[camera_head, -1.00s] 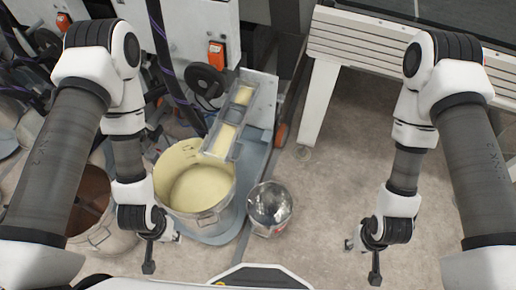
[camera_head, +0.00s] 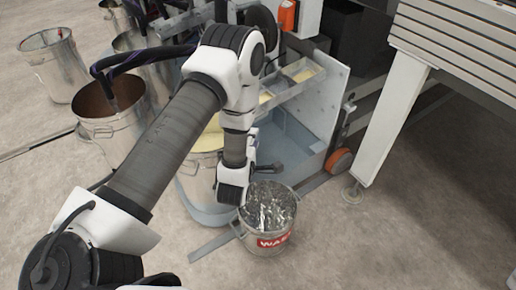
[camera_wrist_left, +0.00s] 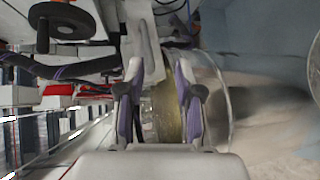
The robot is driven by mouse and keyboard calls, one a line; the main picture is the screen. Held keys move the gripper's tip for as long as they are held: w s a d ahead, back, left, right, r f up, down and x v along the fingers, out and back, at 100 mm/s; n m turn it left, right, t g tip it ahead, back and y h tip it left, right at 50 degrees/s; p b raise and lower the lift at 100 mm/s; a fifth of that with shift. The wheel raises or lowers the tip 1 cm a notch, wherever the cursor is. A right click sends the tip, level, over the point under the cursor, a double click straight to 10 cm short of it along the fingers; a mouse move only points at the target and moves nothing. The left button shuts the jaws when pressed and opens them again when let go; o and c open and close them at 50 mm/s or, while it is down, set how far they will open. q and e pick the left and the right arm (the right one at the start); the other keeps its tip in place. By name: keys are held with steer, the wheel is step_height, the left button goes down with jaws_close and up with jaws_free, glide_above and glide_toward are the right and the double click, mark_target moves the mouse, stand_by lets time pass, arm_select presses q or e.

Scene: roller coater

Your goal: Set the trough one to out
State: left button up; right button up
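The metal trough (camera_head: 292,84), a narrow tray with dividers and pale yellow liquid, sits beside the machine's light side plate in the head view. My left forearm and wrist hide part of it. A round rim with yellowish content (camera_wrist_left: 168,110) shows behind the fingers. My right gripper is not in view. I cannot tell any marked "out" position.
The waste bucket (camera_head: 268,243) with crumpled foil stands just below my left gripper. A brown bucket (camera_head: 100,125) with a dark hose stands at left. A white slatted table (camera_head: 460,50) with a leg is at right. A handwheel (camera_wrist_left: 65,20) shows in the wrist view. The right floor is clear.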

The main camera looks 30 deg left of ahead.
mark_target(257, 120)
arm_select(q)
steer(key=w+a+n+b, duration=0.1)
steer(key=w, duration=0.1)
steer(key=w+a+b, duration=0.1)
steer(key=w, duration=0.2)
steer(key=w+a+n+t+y, duration=0.1)
steer(key=w+a, duration=0.1)
steer(key=w, duration=0.1)
steer(key=shift+n+b, duration=0.3)
steer(key=shift+b, duration=0.1)
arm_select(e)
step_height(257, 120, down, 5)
arm_select(q)
steer(key=shift+c, duration=0.3)
jaws_close()
